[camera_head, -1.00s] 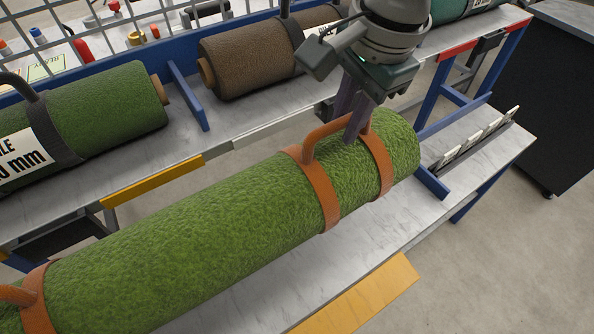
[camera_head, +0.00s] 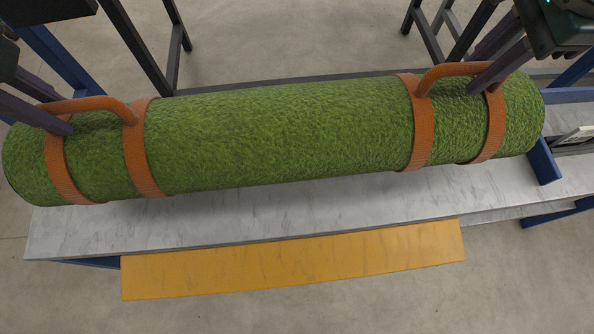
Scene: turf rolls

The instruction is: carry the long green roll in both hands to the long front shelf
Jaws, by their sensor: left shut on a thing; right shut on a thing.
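The long green roll (camera_head: 280,130) lies level across the view, with orange straps and an orange handle near each end. My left gripper (camera_head: 62,124) is shut on the left handle (camera_head: 105,104). My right gripper (camera_head: 480,85) is shut on the right handle (camera_head: 450,70). The roll is over the long front shelf (camera_head: 300,210), a pale marbled board with a yellow plate (camera_head: 300,265) on its front edge. The left end of the roll reaches past the shelf's left end. Whether the roll touches the shelf I cannot tell.
A blue upright divider (camera_head: 543,162) stands on the shelf close to the roll's right end. Dark frame legs (camera_head: 150,50) stand behind the roll. Bare floor (camera_head: 510,285) lies in front of the shelf.

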